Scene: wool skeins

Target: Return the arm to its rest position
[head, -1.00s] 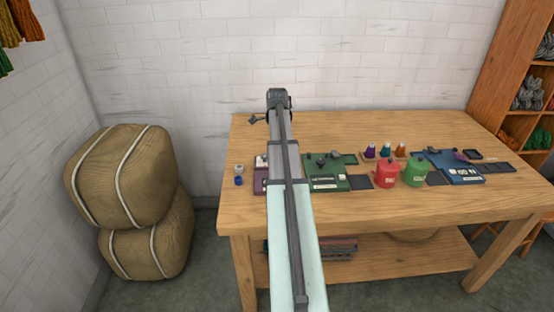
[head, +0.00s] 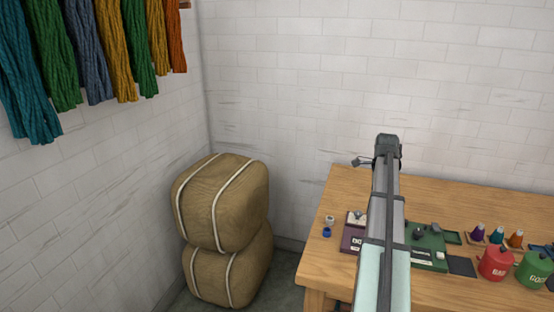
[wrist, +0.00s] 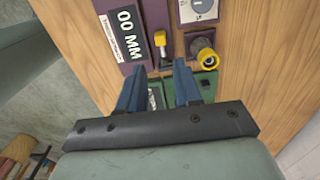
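My arm reaches out over the wooden table in the head view. My gripper (wrist: 160,78) shows in the wrist view with two blue fingers apart and nothing between them, so it is open. It hangs above a purple panel (wrist: 115,45) and a green panel (wrist: 208,85), which also shows in the head view (head: 428,240). I cannot tell whether the fingers touch anything. The fingers are hidden in the head view.
The wooden table (head: 345,190) also bears a red canister (head: 496,263), a green canister (head: 533,270) and several small cones. Two strapped bales (head: 228,205) are stacked left of it. Coloured skeins (head: 110,45) hang on the left wall. Floor shows between bales and table.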

